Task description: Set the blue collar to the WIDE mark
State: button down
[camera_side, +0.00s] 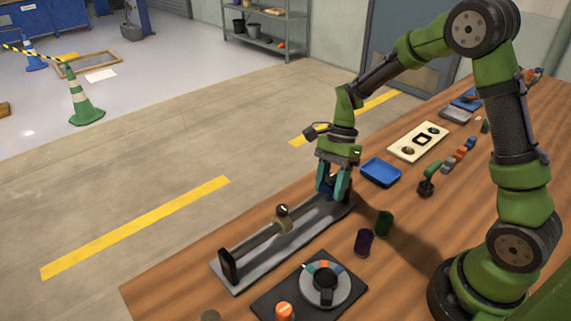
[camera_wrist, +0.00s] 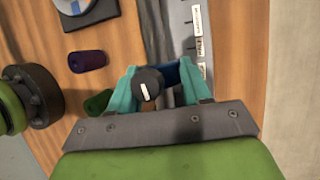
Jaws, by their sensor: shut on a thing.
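My gripper (camera_side: 334,190) is low over the far right end of a grey slide rail (camera_side: 243,274), its teal fingers pointing down. In the wrist view my gripper (camera_wrist: 158,84) is shut on the blue collar (camera_wrist: 172,72), which shows as a dark blue piece between the fingers. A black knob with a white stripe (camera_wrist: 148,84) stands in front of it and partly hides it. Several small white labels (camera_wrist: 200,45) line the rail's base; their words are too small to read surely. A tan collar with a dark knob (camera_side: 283,218) sits farther left on the rail.
A black end plate (camera_side: 229,267) closes the rail's near left end. A dial (camera_side: 343,292) and an orange knob (camera_side: 284,311) are in front. A blue tray (camera_side: 381,172) lies behind.

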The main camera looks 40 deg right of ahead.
jog(key=shift+d, duration=0.75)
jog(key=shift+c, duration=2.4)
grip_release()
jog(key=shift+r, duration=0.15)
jog(key=v, duration=1.6)
jog(key=shift+r, duration=0.35)
jog(key=shift+d, duration=0.15)
